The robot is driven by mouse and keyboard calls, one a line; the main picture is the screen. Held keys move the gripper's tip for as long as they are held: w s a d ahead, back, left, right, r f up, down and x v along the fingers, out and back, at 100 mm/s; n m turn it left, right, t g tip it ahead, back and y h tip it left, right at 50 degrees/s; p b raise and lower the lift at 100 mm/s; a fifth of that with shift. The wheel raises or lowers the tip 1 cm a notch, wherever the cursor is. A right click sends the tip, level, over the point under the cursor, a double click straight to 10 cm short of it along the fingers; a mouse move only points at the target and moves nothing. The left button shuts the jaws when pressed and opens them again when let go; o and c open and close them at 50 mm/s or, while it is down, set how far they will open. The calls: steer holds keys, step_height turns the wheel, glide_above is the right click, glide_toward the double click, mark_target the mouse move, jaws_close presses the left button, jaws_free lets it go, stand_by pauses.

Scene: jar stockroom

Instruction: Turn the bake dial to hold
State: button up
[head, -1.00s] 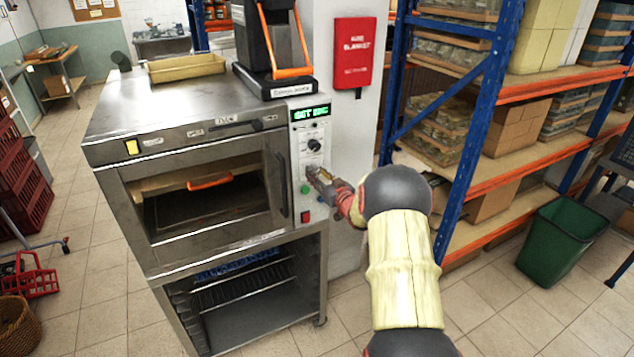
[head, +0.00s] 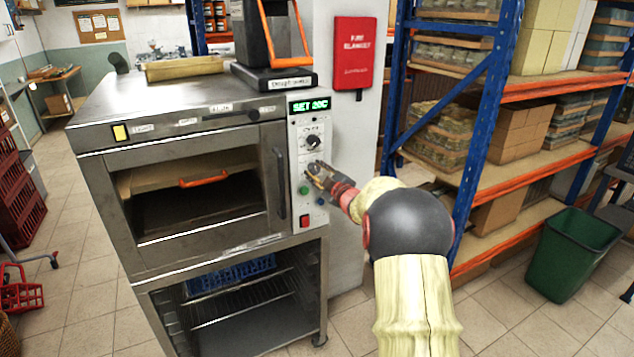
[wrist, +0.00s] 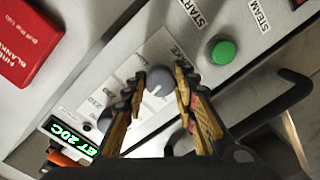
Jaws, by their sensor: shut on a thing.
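The bake dial (wrist: 160,79) is a round grey knob with a white pointer line, on a pale scale plate (wrist: 118,88) of the oven's control panel. The lettering beside it reads partly as "AKE"; the other scale marks are too small to read surely. In the wrist view its pointer line points toward the bottom of the picture. My gripper (wrist: 159,92) has one finger on each side of the dial and is shut on it. In the head view my gripper (head: 314,174) is against the panel and hides most of the dial.
The oven (head: 193,190) has another knob (head: 313,142) above the gripper, a green display (head: 310,106) reading "SET 20C", a green button (head: 304,190) and a red switch (head: 305,221). A door handle (head: 280,185) is left of the panel. Blue-orange shelving (head: 480,150) stands right.

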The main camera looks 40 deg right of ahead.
steer(key=n+b, duration=0.5)
steer(key=shift+f+b, duration=0.2)
steer(key=shift+b, duration=0.1)
steer(key=n+b, duration=0.1)
steer(key=n, duration=0.3)
steer(key=shift+r+n, duration=0.15)
steer(key=shift+n, duration=0.15)
steer(key=n, duration=0.3)
steer(key=shift+n+h, duration=0.3)
steer(key=shift+h, duration=0.1)
steer(key=n, duration=0.3)
steer(key=shift+a+n+t, duration=0.1)
steer(key=shift+n+t, duration=0.2)
steer(key=n, duration=0.6)
steer(key=shift+n, duration=0.3)
steer(key=o, duration=1.2)
steer(key=shift+c, duration=0.2)
